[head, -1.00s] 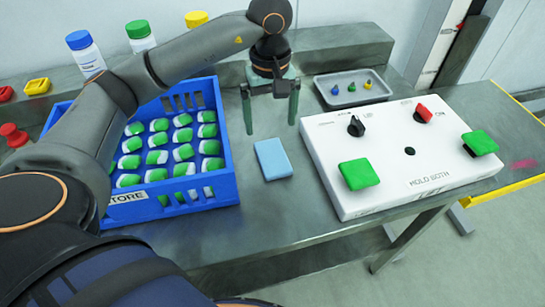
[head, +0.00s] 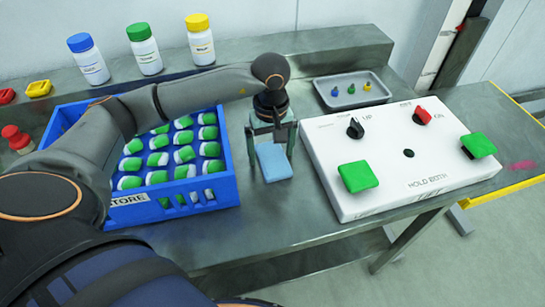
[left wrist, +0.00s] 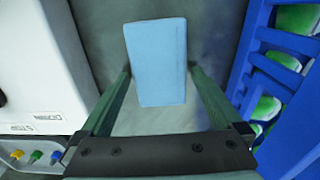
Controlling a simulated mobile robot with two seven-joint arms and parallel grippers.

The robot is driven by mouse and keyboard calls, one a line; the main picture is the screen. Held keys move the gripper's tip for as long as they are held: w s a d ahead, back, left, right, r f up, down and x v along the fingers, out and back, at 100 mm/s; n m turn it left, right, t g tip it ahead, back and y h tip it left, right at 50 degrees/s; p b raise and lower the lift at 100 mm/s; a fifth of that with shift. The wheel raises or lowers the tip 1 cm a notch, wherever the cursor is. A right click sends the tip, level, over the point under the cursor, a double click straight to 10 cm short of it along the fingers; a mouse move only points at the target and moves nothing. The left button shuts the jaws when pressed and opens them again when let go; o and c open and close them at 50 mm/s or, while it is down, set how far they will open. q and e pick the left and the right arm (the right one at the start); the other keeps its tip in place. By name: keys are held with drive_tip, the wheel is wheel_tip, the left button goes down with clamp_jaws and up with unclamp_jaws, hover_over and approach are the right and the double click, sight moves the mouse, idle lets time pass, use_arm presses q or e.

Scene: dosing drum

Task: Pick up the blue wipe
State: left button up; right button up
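The blue wipe (head: 273,162) is a light blue flat block lying on the steel bench, between the blue crate and the white control box. My left gripper (head: 270,155) is over it, pointing down, with its green fingers apart on either side of the wipe's far end. In the left wrist view the wipe (left wrist: 156,62) lies between and beyond the two fingertips (left wrist: 158,75), with gaps to both. Whether the fingertips are level with the wipe is hard to tell. My right gripper is not in view.
The blue crate (head: 150,213) with several green-and-white items stands close on the left. The white control box (head: 400,190) with green pads and black and red knobs stands close on the right. A grey tray (head: 350,102) with small coloured pieces is behind. Three bottles stand on the back ledge.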

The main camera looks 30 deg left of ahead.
sight(272, 155)
use_arm(q)
drive_tip(key=c, duration=1.1)
drive_tip(key=shift+r, duration=0.2)
drive_tip(key=shift+r, duration=0.25)
wheel_tip(272, 155, up, 3)
drive_tip(key=shift+d+f+b, duration=0.1)
drive_tip(key=shift+f+b, duration=0.05)
drive_tip(key=shift+b, duration=0.2)
drive_tip(key=s+d+r, duration=0.2)
drive_tip(key=d+r, duration=0.2)
drive_tip(key=d, duration=0.2)
drive_tip(key=s+d+r, duration=0.3)
drive_tip(key=d+r, duration=0.2)
drive_tip(key=d, duration=0.1)
drive_tip(key=shift+s+d+r, duration=0.25)
drive_tip(key=shift+s+d, duration=0.05)
drive_tip(key=shift+d, duration=0.05)
